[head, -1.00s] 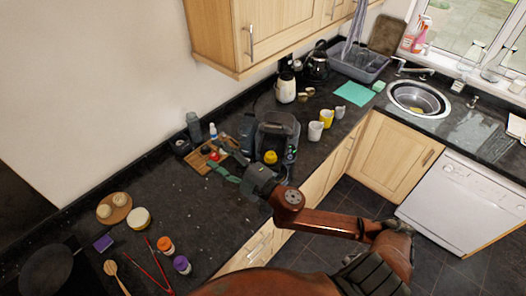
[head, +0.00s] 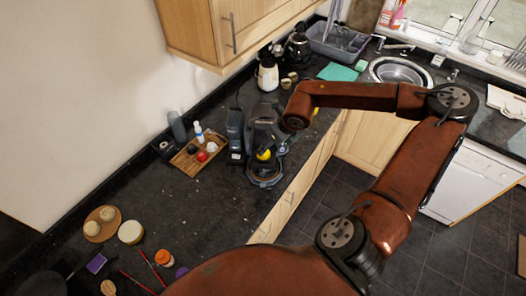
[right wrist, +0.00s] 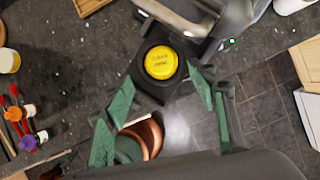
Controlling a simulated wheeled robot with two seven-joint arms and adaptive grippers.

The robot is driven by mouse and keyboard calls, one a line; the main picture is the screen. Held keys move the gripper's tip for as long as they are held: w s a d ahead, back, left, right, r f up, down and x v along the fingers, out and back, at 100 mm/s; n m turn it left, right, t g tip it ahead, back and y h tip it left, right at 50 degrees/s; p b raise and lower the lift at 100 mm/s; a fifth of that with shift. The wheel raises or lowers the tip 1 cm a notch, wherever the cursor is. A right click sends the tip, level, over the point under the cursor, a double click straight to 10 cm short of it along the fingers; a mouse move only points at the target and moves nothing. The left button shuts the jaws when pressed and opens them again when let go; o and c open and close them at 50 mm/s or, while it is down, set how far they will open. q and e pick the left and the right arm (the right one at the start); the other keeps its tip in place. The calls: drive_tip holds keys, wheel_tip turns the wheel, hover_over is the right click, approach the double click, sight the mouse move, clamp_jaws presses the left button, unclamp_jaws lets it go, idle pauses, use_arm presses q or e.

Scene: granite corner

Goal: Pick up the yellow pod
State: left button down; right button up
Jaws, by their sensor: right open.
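The yellow pod (right wrist: 160,62) is round, with dark lettering on its top, and sits on a black square part at the front of the coffee machine (head: 262,130). In the head view the yellow pod (head: 264,155) shows at the machine's front, partly covered. My right gripper (right wrist: 162,74) has green fingers spread apart in the right wrist view, one on each side of the pod's near edge. Nothing is between them in their grip, and I cannot tell the height left above the pod. My left gripper is in neither view.
A wooden tray (head: 184,162) with small round pods stands left of the machine. A white and black jug (head: 267,76) and a kettle (head: 299,48) are behind it. An orange-lidded jar (head: 165,258) and red tongs lie at the front left.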

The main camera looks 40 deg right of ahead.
drive_tip(key=p+x, duration=0.2)
drive_tip(key=x, duration=0.4)
drive_tip(key=shift+w+d+f+p, duration=0.1)
drive_tip(key=shift+w+f+p, duration=0.1)
drive_tip(key=shift+w+p, duration=0.1)
drive_tip(key=shift+s, duration=0.1)
drive_tip(key=shift+c, duration=0.7)
drive_tip(key=c, duration=0.8)
